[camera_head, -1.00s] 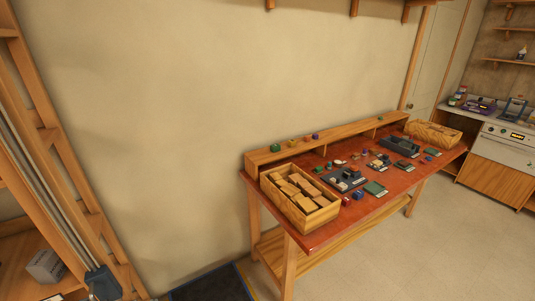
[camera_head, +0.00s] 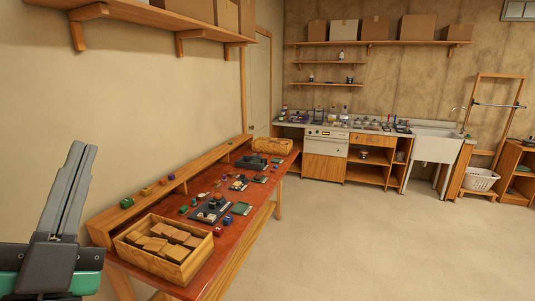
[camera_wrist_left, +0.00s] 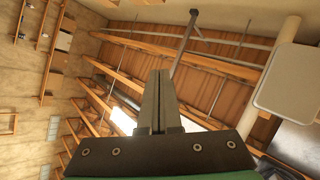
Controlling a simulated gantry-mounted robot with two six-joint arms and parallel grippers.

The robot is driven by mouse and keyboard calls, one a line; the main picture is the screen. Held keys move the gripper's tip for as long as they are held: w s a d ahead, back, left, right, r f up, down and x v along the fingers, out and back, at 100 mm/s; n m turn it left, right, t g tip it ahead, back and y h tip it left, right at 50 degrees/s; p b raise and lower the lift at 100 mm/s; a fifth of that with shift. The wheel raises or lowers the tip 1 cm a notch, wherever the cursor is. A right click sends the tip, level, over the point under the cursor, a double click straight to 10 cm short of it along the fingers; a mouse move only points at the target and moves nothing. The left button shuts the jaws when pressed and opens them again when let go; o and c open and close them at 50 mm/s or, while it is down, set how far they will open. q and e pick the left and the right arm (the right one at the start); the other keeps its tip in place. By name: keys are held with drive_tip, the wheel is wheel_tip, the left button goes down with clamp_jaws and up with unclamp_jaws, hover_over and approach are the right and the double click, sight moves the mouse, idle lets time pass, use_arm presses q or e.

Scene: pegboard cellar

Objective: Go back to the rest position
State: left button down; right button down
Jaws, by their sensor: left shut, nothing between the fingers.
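My left gripper (camera_head: 78,155) stands upright at the left of the head view, its dark fingers pointing up. The fingers are together with nothing between them. In the left wrist view the closed fingers (camera_wrist_left: 158,78) point toward the wooden ceiling beams. The gripper is apart from everything around it, in front of the plain wall. My right gripper shows in neither view.
A red-topped workbench (camera_head: 215,250) runs along the left wall, with a wooden crate of blocks (camera_head: 140,262) at its near end. Wall shelves (camera_head: 150,14) hang above. A counter with a stove (camera_head: 326,140) and a sink (camera_head: 436,145) stand at the back. The floor (camera_head: 350,240) at right is clear.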

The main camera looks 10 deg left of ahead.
use_arm(q)
drive_tip(key=s+d+r+n+t+h, duration=0.35)
drive_tip(key=s+d+h, duration=0.2)
drive_tip(key=h, duration=0.35)
wheel_tip(320, 180, up, 30)
drive_tip(key=n+p, duration=0.1)
drive_tip(key=p, duration=2.9)
drive_tip(key=shift+s+g, duration=0.15)
drive_tip(key=shift+g, duration=0.3)
drive_tip(key=shift+r, duration=0.1)
